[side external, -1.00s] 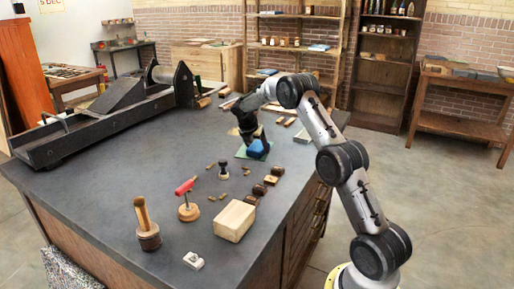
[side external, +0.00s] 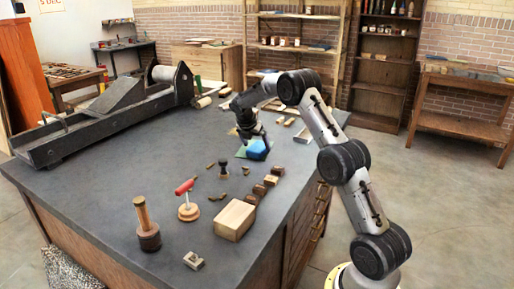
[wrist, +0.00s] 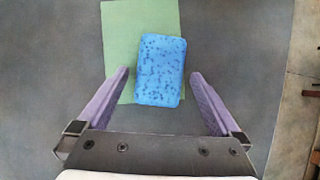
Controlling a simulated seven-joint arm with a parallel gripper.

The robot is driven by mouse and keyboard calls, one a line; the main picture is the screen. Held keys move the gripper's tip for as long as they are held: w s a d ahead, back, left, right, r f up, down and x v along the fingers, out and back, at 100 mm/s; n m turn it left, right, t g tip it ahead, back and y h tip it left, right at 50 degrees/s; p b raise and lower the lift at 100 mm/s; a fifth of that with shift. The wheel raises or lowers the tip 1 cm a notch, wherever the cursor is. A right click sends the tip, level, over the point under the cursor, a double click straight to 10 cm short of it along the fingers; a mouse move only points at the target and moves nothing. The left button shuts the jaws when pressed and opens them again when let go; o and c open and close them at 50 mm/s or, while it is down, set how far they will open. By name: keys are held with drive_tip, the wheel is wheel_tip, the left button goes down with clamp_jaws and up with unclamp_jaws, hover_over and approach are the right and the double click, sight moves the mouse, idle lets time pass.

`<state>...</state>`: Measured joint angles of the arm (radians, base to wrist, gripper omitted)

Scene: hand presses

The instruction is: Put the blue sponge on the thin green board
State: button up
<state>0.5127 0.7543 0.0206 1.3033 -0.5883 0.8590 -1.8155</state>
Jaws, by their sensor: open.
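The blue sponge (wrist: 160,71) lies on the thin green board (wrist: 118,40), over its right part and lower right corner in the wrist view. The sponge (side external: 257,149) and a strip of the board (side external: 241,152) also show in the side view. My gripper (wrist: 160,80) is open, with one finger on each side of the sponge and a gap to each. In the side view my gripper (side external: 250,137) is just above the sponge. The sponge's far side is partly hidden there.
Small wooden blocks (side external: 260,190) and a larger pale block (side external: 234,220) stand toward the front right. A large black press (side external: 110,115) lies along the left. The tabletop left of the board is clear.

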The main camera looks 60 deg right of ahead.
drive_tip(key=v, duration=1)
drive_tip(key=s+a+r+m+t+y, duration=0.1)
drive_tip(key=s+a+r+m, duration=0.4)
drive_tip(key=a, duration=0.4)
drive_tip(key=s+a+r+m+t+y, duration=0.1)
drive_tip(key=s+a+r+m+t, duration=0.15)
drive_tip(key=s+a+r, duration=0.55)
drive_tip(key=s+a+f+m+y, duration=0.1)
drive_tip(key=s+a+f+m, duration=0.1)
drive_tip(key=s+a, duration=0.3)
drive_tip(key=s+a+f+m+t+y, duration=0.1)
drive_tip(key=s+a+f+m, duration=0.2)
drive_tip(key=s+a+m, duration=0.2)
drive_tip(key=s+a+f+m+y, duration=0.2)
drive_tip(key=s+a+f+m, duration=0.1)
drive_tip(key=s, duration=0.5)
drive_tip(key=a+m, duration=0.1)
drive_tip(key=a, duration=0.1)
drive_tip(key=shift+a+f+t, duration=0.25)
drive_tip(key=shift+a+t, duration=0.1)
